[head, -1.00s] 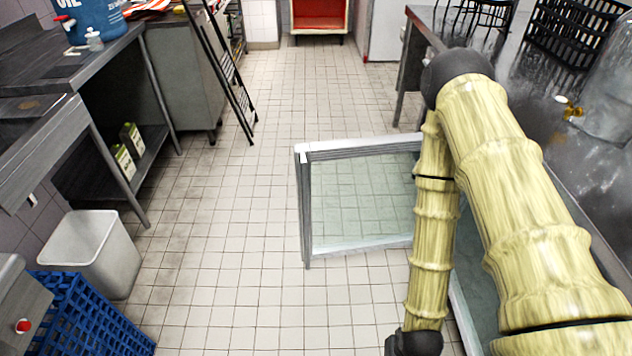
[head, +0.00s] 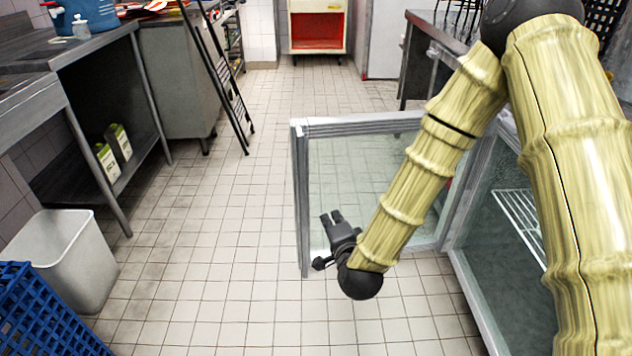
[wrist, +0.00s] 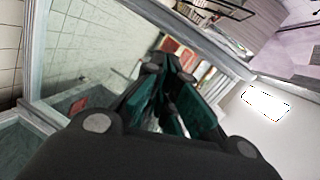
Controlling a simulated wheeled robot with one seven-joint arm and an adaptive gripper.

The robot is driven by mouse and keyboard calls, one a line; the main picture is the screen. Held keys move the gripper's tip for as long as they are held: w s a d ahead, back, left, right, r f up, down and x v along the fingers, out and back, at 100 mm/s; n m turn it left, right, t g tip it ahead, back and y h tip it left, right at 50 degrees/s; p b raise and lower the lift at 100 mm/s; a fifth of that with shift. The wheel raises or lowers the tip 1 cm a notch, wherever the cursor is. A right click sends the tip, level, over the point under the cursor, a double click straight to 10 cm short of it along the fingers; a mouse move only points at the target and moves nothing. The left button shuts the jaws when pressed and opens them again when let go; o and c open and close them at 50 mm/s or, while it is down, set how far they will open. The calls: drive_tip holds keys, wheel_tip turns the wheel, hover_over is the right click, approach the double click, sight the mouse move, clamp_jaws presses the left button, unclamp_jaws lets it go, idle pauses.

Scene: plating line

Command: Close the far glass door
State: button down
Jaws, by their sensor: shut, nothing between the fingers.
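The far glass door (head: 301,205) stands open, swung out from the low cabinet at right into the aisle. It has a grey metal frame and a clear pane, and my arm covers part of it. My gripper (head: 331,217) is shut and empty. It overlaps the lower pane in the head view, low and near the door's free edge; whether it touches the glass I cannot tell. In the wrist view, the dark fingers (wrist: 172,72) are together, with a glass pane and pale frame (wrist: 35,50) beyond them at left.
The cabinet's glazed front (head: 490,260) runs along the right, with a wire shelf (head: 520,215) behind it. A white bin (head: 65,260) and blue crate (head: 45,325) stand at lower left. A black stepladder (head: 222,85) stands further back. The tiled floor (head: 215,240) between is clear.

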drive_tip(key=w+a+r+m+t+b, duration=0.2)
drive_tip(key=w+r+m+t+b, duration=0.1)
drive_tip(key=w+r+b, duration=0.15)
drive_tip(key=b, duration=0.2)
approach(314, 157)
drive_tip(key=w, duration=0.3)
drive_tip(key=w+a, duration=0.1)
drive_tip(key=w, duration=0.1)
drive_tip(key=shift+w, duration=0.8)
